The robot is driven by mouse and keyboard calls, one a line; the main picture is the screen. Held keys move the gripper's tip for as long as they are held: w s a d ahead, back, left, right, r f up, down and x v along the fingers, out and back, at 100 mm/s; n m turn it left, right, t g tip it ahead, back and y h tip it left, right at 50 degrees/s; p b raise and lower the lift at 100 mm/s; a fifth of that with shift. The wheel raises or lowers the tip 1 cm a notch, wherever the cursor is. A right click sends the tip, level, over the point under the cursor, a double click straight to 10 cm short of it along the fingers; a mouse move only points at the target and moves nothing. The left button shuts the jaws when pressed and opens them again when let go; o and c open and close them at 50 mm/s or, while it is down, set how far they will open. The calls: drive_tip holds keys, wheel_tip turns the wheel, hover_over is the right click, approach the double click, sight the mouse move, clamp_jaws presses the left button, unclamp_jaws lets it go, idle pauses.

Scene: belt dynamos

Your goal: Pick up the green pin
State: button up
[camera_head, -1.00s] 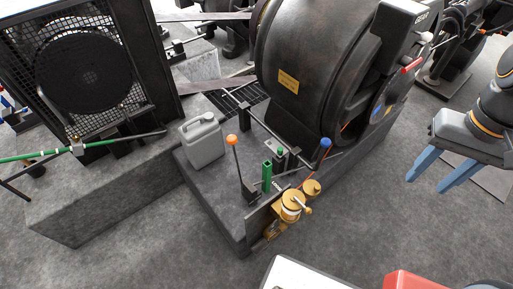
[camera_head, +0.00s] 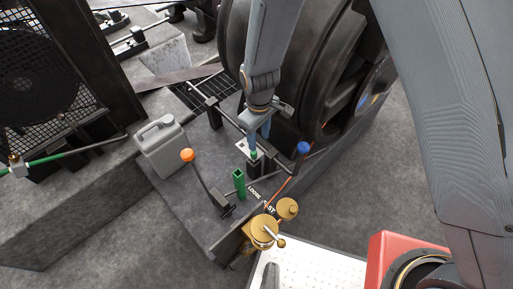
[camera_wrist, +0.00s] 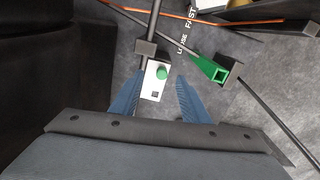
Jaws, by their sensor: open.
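The green pin (camera_head: 254,154) stands in a small pale plate (camera_head: 243,149) on the machine's plinth. In the wrist view, the round green top of the pin (camera_wrist: 162,74) shows on the plate (camera_wrist: 151,83). My gripper (camera_head: 258,141) points down just above the pin, with its blue fingers apart and empty. In the wrist view, the fingertips of my gripper (camera_wrist: 161,80) lie on either side of the plate and pin. I cannot tell whether they are level with the pin. The pin's lower part is hidden.
A green square tube (camera_head: 239,183) stands beside the plate. An orange-knobbed lever (camera_head: 188,156), a blue-knobbed lever (camera_head: 302,148) and brass cups (camera_head: 264,230) are close by. A grey jerrycan (camera_head: 162,146) stands to the left. A large dark drum (camera_head: 318,60) rises behind.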

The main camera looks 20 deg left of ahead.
sight(254, 156)
drive_tip(key=shift+s+a+f, duration=0.1)
drive_tip(key=shift+a+f, duration=0.45)
drive_tip(key=shift+f, duration=0.3)
drive_tip(key=shift+a+f, duration=0.2)
drive_tip(key=shift+f, duration=1.65)
drive_tip(key=shift+a+f, duration=0.15)
drive_tip(key=shift+f, duration=1.65)
clamp_jaws()
